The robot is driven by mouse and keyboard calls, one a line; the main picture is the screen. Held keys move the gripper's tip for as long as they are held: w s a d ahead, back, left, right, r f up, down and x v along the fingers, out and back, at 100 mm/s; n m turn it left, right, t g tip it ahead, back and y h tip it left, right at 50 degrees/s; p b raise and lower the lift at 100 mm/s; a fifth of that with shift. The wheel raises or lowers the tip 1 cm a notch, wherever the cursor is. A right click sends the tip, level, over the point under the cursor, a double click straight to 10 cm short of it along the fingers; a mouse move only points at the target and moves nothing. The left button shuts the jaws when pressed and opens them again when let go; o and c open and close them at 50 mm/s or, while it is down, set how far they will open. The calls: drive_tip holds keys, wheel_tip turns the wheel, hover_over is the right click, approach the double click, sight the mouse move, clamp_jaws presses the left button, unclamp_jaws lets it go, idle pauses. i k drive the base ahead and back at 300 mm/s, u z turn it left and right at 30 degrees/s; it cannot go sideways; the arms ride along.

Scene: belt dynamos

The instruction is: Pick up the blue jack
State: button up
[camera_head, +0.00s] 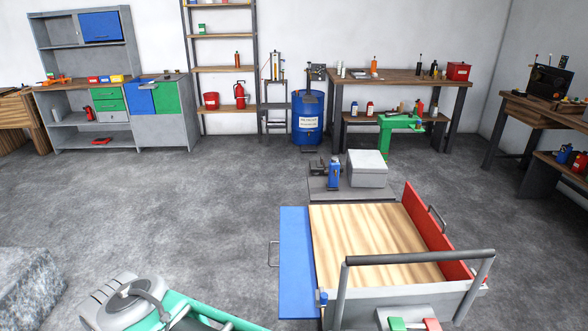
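A small upright blue object that looks like the blue jack (334,173) stands on a low dark grey platform (322,190) near the middle of the floor. A light grey box (367,170) stands just to its right, and a dark vise-like object (318,168) is close on its left. The jack's fine details are too small to tell. My gripper does not show in this view.
A cart with a wooden bed (365,240), a blue side panel (297,262) and a red side panel (440,235) stands in front of the platform. A blue drum (307,118) and workbench (405,77) stand behind. Floor left of the cart (180,210) is clear.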

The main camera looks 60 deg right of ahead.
sight(332, 184)
drive_tip(key=z, duration=0.1)
drive_tip(key=i, duration=1.3)
drive_tip(key=z, duration=0.7)
drive_tip(key=i, duration=0.75)
drive_tip(key=z, duration=1.6)
drive_tip(key=i, duration=0.8)
drive_tip(key=z, duration=0.7)
drive_tip(key=i, duration=0.45)
drive_tip(key=u, duration=0.05)
